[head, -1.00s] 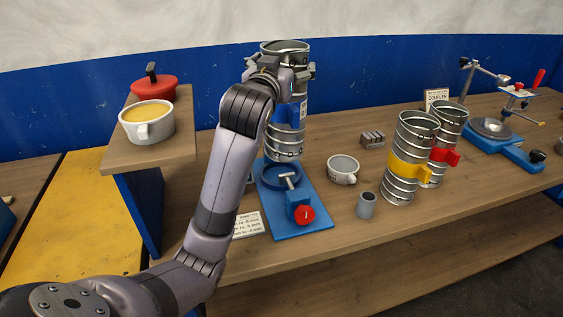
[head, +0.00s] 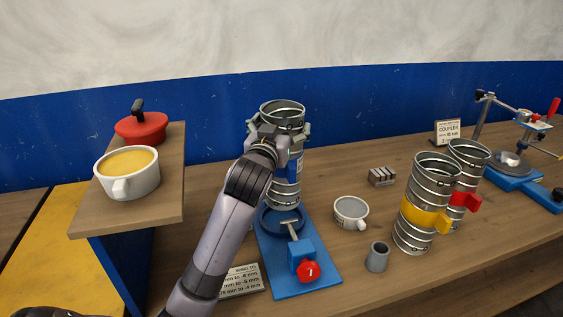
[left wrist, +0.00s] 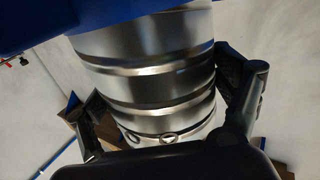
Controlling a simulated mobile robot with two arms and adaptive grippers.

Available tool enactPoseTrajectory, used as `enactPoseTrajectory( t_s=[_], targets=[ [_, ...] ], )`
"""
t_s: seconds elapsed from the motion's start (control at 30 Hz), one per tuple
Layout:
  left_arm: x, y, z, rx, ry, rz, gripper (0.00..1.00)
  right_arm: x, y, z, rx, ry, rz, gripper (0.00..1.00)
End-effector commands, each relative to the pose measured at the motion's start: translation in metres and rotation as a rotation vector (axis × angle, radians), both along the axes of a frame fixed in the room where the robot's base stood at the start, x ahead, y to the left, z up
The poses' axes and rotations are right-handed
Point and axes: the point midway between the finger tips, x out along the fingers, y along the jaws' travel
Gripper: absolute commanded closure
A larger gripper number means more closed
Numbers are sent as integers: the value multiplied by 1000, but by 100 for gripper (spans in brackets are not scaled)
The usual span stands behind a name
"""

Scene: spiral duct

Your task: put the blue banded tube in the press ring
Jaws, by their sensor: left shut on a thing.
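The blue banded tube (head: 289,185) is a ribbed metal cylinder with a blue band and a label. It stands upright in my left gripper (head: 279,133), whose fingers close around its upper part. In the left wrist view the tube (left wrist: 150,90) fills the middle between the fingers. The press ring (head: 267,227) is a blue ring on a blue base with a red knob (head: 308,271). The tube's lower end covers the ring's back rim in the head view; I cannot tell whether it touches. The ring's front and inside still show. My right gripper is out of view.
A yellow-banded tube (head: 412,237) and a red-banded tube (head: 468,158) stand to the right. A raised shelf (head: 160,214) with a soup cup (head: 130,183) is left.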

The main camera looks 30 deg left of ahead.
Motion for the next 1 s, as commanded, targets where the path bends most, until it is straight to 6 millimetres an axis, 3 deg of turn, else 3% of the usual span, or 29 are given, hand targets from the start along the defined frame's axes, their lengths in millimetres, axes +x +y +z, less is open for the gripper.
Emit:
enactPoseTrajectory(
  t_s=[0.1, 0.37, 0.6, 1.0],
  targets=[
    [0, 0, -26, 1, 1, 0, 74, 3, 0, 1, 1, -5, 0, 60],
    [0, 0, -50, 1, -2, 0, 74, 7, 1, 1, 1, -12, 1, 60],
    [0, 0, -84, 0, -2, 0, 74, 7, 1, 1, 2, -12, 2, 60],
    [0, 0, -90, 2, -5, 0, 74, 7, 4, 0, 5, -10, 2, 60]
  ],
)
